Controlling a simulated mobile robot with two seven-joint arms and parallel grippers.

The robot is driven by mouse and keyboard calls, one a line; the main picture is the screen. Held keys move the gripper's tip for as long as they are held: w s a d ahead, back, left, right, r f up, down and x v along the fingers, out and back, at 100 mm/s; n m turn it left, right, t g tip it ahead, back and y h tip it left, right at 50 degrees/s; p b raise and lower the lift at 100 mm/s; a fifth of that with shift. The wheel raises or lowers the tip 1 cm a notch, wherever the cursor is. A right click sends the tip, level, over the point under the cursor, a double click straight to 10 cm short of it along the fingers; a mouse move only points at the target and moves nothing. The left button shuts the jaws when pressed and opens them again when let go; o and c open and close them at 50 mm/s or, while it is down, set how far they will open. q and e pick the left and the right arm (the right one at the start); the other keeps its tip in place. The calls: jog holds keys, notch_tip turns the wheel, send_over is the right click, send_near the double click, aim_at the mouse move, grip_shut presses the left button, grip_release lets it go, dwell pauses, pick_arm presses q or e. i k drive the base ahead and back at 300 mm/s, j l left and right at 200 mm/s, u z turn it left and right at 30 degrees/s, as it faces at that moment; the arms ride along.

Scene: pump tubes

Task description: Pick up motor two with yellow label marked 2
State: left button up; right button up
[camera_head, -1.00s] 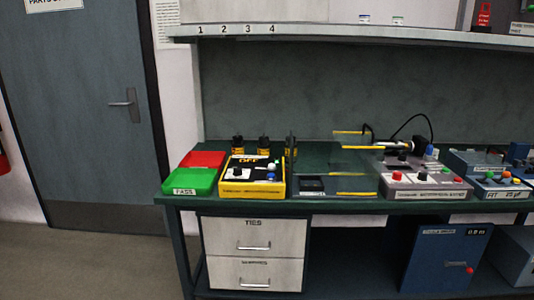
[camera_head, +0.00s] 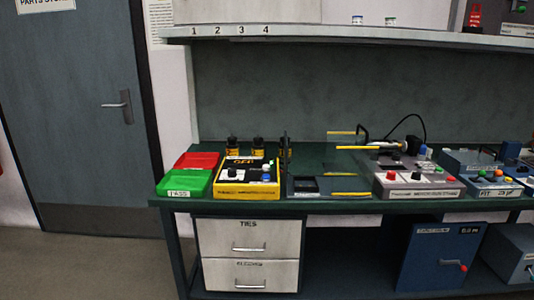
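Two small dark cylinders with yellow bands, which look like motors, stand at the back of the bench behind a yellow test box. One is the left motor (camera_head: 232,144) and one is the right motor (camera_head: 258,144). A third dark upright shape (camera_head: 284,150) stands to their right, partly behind a dark plate. The label digits are too small to read, so I cannot tell which is motor two. Their lower parts are partly hidden by the yellow test box (camera_head: 247,190). Neither of my grippers is in view.
A green tray (camera_head: 184,184) marked PASS and a red tray (camera_head: 197,160) sit at the bench's left end. A clear-sided fixture with yellow bars (camera_head: 348,195) and grey control boxes (camera_head: 418,186) stand to the right. A shelf numbered 1 to 4 (camera_head: 300,36) overhangs the bench.

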aim_at(232, 148)
jog(key=i+j+u, duration=0.7)
jog(key=u, duration=0.15)
jog(key=i+j+u, duration=0.15)
jog(key=i+u, duration=0.25)
jog(key=i+j+u, duration=0.2)
jog(key=i+u, duration=0.75)
jog(key=i+z, duration=0.3)
jog(key=i, duration=0.35)
jog(key=i+j+z, duration=0.25)
jog(key=i, duration=0.35)
jog(key=i+z, duration=0.2)
jog(key=z, duration=0.25)
jog(key=i+z, duration=0.25)
jog(key=z, duration=0.15)
jog(key=i+z, duration=0.2)
jog(key=z, duration=0.25)
